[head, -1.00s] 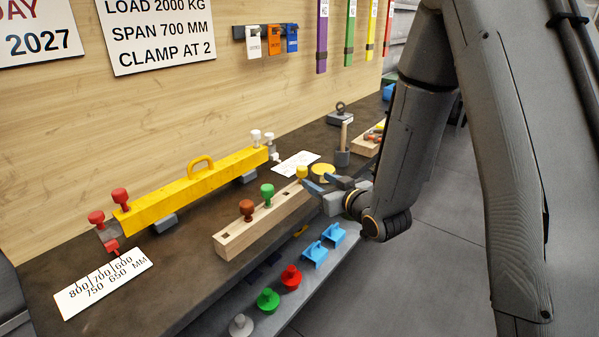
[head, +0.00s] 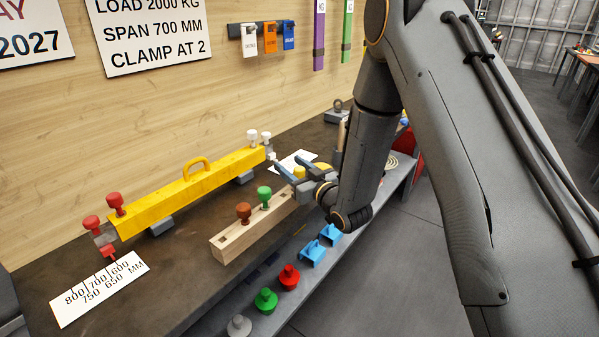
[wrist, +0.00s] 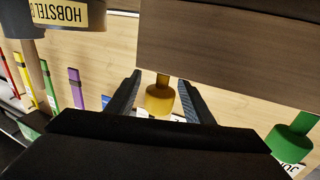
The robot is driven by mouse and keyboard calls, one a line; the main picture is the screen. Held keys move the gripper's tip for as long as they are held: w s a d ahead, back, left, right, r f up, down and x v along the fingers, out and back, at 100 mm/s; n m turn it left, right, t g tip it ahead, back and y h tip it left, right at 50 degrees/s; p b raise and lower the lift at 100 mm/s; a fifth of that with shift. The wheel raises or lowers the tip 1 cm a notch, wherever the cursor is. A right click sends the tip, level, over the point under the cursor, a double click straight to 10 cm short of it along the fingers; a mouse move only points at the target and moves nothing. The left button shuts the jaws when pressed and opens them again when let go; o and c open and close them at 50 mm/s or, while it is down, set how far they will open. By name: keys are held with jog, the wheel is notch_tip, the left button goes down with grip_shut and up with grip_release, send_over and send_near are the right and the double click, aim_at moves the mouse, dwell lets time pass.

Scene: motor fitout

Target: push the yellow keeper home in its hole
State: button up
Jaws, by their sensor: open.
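The yellow keeper (head: 299,171) stands at the far end of the pale wooden block (head: 236,240). In the wrist view the yellow keeper (wrist: 159,100) shows its round head, with a short length of stem visible between the head and the wooden block (wrist: 225,45). My gripper (head: 289,162) is open, with one finger on each side of the keeper. In the wrist view my gripper (wrist: 160,82) shows a gap on both sides of the keeper's head. The hole itself is hidden.
A brown keeper (head: 243,212) and a green keeper (head: 264,196) stand in the same block. The yellow beam (head: 190,188) lies behind it, with red and white knobs at its ends. Blue brackets (head: 313,252) and loose knobs lie on the lower shelf.

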jog(key=shift+w+a, duration=0.15)
jog(key=shift+w, duration=0.1)
jog(key=c, duration=1.1)
jog(key=shift+r, duration=0.15)
